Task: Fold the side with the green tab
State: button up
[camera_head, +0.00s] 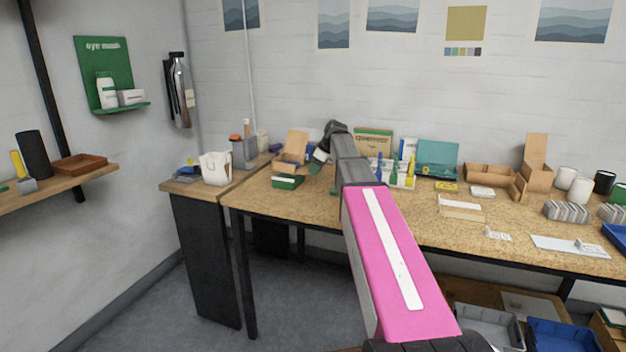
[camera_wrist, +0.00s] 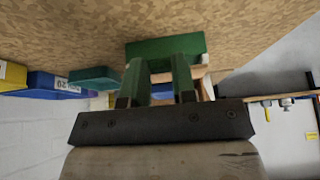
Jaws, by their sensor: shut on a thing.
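How much of that piece lies between the fingers is hard to tell. Tan cardboard (camera_wrist: 207,77) shows just behind and right of the fingers. In the head view my gripper (camera_head: 319,157) is small and partly behind my arm. An open cardboard box (camera_head: 292,147) with a raised flap stands left of it, with a green box (camera_head: 287,182) in front. I cannot make out a separate green tab.
The wooden worktop (camera_head: 270,200) holds a teal case (camera_head: 437,157), bottles in a white rack and cardboard boxes (camera_head: 537,165) to the right. A side table with a white container (camera_head: 215,168) stands left. The front left of the worktop is clear.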

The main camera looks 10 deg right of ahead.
jog(key=o, duration=0.5)
jog(key=shift+r, duration=0.1)
jog(key=shift+c, duration=0.2)
jog(key=shift+r, duration=0.1)
jog(key=v, duration=0.5)
jog(key=shift+s+d+r, duration=0.1)
jog(key=shift+d+r, duration=0.15)
jog(key=shift+r, duration=0.05)
